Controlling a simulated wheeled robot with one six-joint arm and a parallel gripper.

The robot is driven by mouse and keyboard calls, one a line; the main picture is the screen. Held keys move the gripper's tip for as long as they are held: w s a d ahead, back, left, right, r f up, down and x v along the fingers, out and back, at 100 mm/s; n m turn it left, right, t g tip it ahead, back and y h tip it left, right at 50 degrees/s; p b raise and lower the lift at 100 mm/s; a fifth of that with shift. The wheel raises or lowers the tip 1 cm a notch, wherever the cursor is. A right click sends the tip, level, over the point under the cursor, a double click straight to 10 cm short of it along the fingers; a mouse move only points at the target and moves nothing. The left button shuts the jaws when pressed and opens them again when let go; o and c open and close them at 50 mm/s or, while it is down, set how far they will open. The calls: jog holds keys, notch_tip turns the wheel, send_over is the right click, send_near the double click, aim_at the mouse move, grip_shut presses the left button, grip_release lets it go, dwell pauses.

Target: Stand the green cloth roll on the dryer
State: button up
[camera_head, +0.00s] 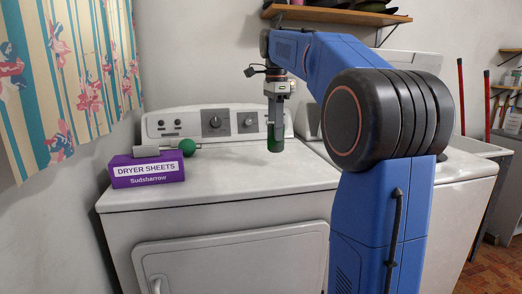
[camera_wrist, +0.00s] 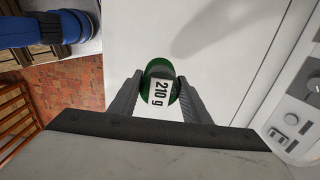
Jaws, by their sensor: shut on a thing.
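My gripper (camera_head: 274,122) is shut on a green cylinder with a white "210 g" label, which I take to be the green cloth roll (camera_head: 275,145). The roll hangs upright below the fingers, over the back right part of the white dryer top (camera_head: 225,180). In the wrist view the roll (camera_wrist: 158,70) sits between the two dark fingers, with the white dryer top (camera_wrist: 190,25) behind it. I cannot tell whether its lower end touches the surface. Part of the roll is hidden by the fingers.
A purple dryer-sheets box (camera_head: 148,170) stands at the dryer's left; a grey rod with a green ball (camera_head: 187,147) shows by its top. The control panel (camera_head: 218,122) rises behind. The middle and front of the dryer top are clear. A shelf (camera_head: 335,15) hangs above.

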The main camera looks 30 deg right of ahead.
aim_at(276, 145)
jog(key=shift+d+f, duration=0.1)
jog(key=shift+f, duration=0.6)
jog(key=shift+s+f, duration=0.15)
jog(key=shift+f, duration=0.9)
jog(key=shift+s+f, duration=0.1)
jog(key=shift+f, duration=0.9)
jog(key=shift+f, duration=0.1)
jog(key=o, duration=1.6)
jog(key=shift+c, duration=0.2)
notch_tip(276, 145, up, 12)
jog(key=shift+r, duration=0.1)
jog(key=shift+a, duration=0.2)
